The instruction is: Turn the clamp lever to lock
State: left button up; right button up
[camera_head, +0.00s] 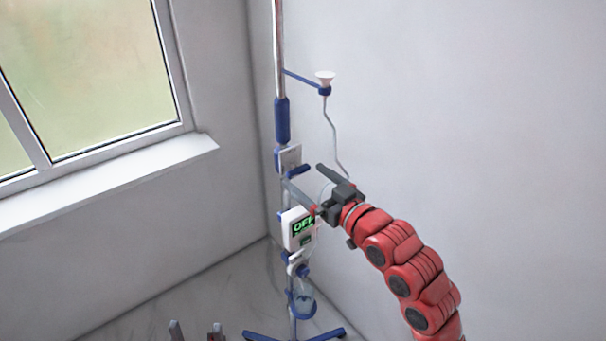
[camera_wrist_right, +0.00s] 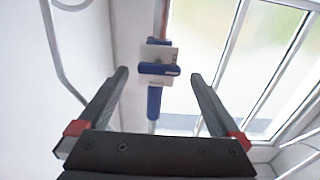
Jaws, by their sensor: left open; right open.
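The clamp is a pale plate (camera_head: 290,156) with a blue lever (camera_head: 299,170), fixed on the upright pole of a stand. In the right wrist view the lever (camera_wrist_right: 158,69) lies about level across the plate (camera_wrist_right: 150,53), with small unreadable marks at its right. My right gripper (camera_head: 302,174) is open and points at the clamp. In its wrist view the lever shows between and beyond the fingertips, apart from both. My left gripper (camera_head: 197,327) is open and empty low in the head view, only its fingertips showing.
A blue side arm holds a white funnel (camera_head: 325,76) with a tube hanging down. A window sill (camera_head: 110,180) juts out at the left.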

aim_at(295, 168)
jog(key=shift+x, duration=1.25)
jog(key=shift+d, duration=0.1)
jog(key=c, duration=1.3)
